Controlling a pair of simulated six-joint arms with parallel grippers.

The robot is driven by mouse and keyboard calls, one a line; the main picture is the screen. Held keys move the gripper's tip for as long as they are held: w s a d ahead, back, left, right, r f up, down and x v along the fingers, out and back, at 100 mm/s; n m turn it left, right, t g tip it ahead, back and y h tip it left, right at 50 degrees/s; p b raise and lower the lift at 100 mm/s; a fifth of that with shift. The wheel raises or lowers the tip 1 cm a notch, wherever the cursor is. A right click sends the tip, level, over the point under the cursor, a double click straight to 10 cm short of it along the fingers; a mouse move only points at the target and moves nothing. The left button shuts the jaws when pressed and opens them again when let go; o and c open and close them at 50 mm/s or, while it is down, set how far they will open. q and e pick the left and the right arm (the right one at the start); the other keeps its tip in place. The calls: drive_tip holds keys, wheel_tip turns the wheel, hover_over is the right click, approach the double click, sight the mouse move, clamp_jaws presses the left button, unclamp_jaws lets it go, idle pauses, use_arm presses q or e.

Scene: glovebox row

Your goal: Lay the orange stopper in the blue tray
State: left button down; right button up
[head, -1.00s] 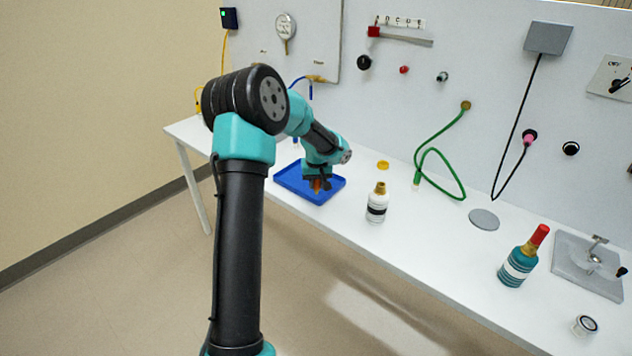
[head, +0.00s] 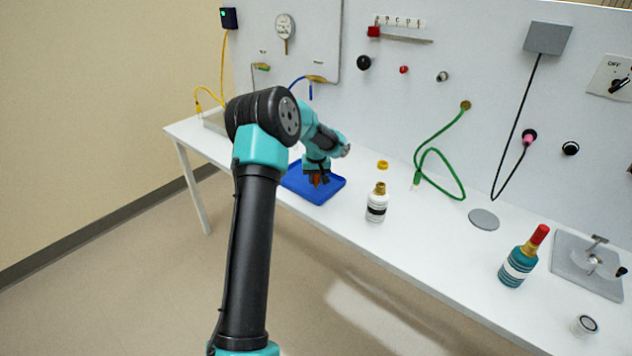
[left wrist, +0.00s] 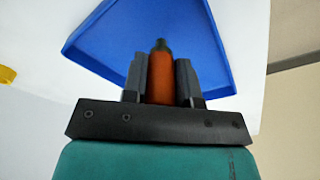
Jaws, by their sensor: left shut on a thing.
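My left gripper (head: 317,180) is over the blue tray (head: 330,194) and shut on the orange stopper (head: 316,180). In the left wrist view the stopper (left wrist: 160,85) sits between the two grey fingers of my left gripper (left wrist: 161,80), with its dark narrow end pointing away from the gripper. The blue tray (left wrist: 105,40) lies beyond it on the bench. I cannot tell whether the stopper touches the tray floor. My right gripper is not in view.
A white bottle with a gold neck (head: 376,204) stands right of the tray, with a yellow cap (head: 383,165) behind it. A green hose (head: 440,155) hangs from the wall panel. A teal bottle with a red top (head: 524,258) stands farther right.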

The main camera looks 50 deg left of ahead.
use_arm(q)
drive_tip(key=shift+f, duration=0.8)
drive_tip(key=shift+f, duration=0.1)
drive_tip(key=c, duration=0.9)
unclamp_jaws()
wheel_tip(320, 180, up, 12)
drive_tip(key=s+d, duration=0.1)
drive_tip(key=shift+d, duration=0.2)
drive_tip(key=shift+s, duration=0.1)
